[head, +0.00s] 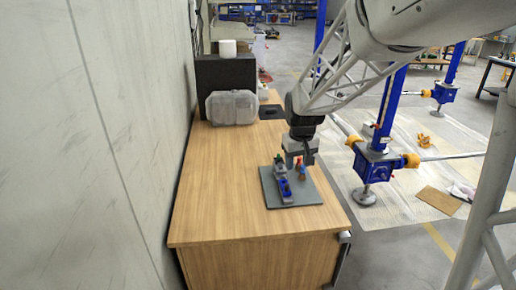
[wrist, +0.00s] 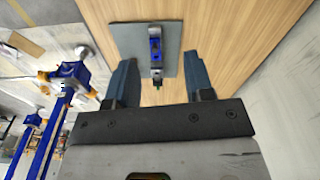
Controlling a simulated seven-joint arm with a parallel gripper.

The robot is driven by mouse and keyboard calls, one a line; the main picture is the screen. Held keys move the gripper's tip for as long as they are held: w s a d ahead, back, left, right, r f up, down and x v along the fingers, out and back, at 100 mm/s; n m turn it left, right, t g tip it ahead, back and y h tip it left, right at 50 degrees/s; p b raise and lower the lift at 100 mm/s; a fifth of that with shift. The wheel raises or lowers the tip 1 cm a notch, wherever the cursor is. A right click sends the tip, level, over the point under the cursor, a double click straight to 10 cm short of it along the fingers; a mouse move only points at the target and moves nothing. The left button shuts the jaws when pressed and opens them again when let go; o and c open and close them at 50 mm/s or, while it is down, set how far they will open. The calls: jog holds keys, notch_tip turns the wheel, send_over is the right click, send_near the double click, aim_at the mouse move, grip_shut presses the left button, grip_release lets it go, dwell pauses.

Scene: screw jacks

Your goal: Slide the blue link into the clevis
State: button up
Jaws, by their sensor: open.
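A blue link (wrist: 155,46) sits on a narrow grey fixture on the grey base plate (wrist: 125,38) in the wrist view. Blue parts (head: 285,187) also show on the plate in the head view. I cannot make out the clevis for certain; a grey and dark piece (wrist: 157,73) with a green tip lies in line with the blue part. My gripper (wrist: 160,62) is open, its two blue-grey fingers apart with nothing held between them. In the head view my gripper (head: 297,164) is low over the far part of the plate, and its fingertips are hard to separate from the small parts.
The plate lies on a wooden bench (head: 220,190) near its front right. A wall runs along the left. Blue screw jacks (head: 376,163) stand on the floor at right. The bench left of the plate is clear.

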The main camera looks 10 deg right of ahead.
jog(key=w+d+f, duration=0.1)
jog(key=w+f, duration=0.8)
jog(key=w, duration=0.3)
jog(key=n+g, duration=0.1)
send_over(287, 185)
notch_tip(287, 185, down, 8)
jog(key=shift+f, duration=0.25)
jog(key=shift+w+f, duration=0.1)
jog(key=shift+f, duration=0.15)
jog(key=shift+f, duration=0.15)
jog(key=shift+f, duration=3.75)
grip_shut()
